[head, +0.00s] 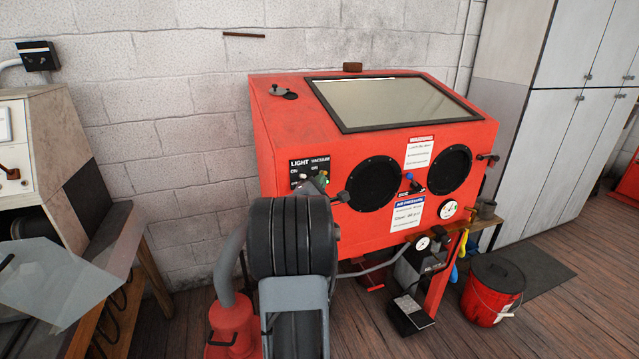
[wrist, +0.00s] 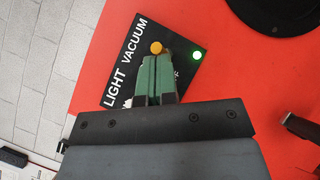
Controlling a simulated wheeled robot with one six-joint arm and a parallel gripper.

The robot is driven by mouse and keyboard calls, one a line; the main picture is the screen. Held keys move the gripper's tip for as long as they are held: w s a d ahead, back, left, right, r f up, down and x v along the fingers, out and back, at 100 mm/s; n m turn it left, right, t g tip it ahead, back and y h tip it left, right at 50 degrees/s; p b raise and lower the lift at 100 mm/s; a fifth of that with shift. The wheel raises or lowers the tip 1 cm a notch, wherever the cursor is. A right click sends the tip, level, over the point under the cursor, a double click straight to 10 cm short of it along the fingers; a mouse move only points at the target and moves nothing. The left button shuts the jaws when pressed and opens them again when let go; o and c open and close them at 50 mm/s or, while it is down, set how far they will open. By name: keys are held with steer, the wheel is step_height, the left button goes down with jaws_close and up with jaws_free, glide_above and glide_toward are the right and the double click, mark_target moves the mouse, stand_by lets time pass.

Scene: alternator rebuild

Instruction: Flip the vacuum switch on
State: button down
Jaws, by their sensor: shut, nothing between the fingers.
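The black switch panel marked LIGHT and VACUUM (head: 308,165) is on the red cabinet's front, left of the left glove port. It also shows in the wrist view (wrist: 133,55), turned at a slant. A round yellow knob (wrist: 156,47) sits right at my fingertips, under the word VACUUM; I cannot tell whether they touch. In the head view my gripper (head: 319,183) covers the panel's lower right.
The red blasting cabinet (head: 285,120) has a sloped window and two black glove ports (head: 374,184). A gauge (head: 447,209) and small valves stick out at the right. A red bucket (head: 493,290) and a red vacuum canister (head: 233,325) stand on the floor.

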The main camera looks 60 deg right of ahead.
steer(key=w+b+v, duration=0.2)
steer(key=b+v, duration=0.1)
steer(key=v, duration=1)
steer(key=shift+a+r+b, duration=0.2)
steer(key=shift+a+b, duration=0.1)
steer(key=shift+b, duration=0.05)
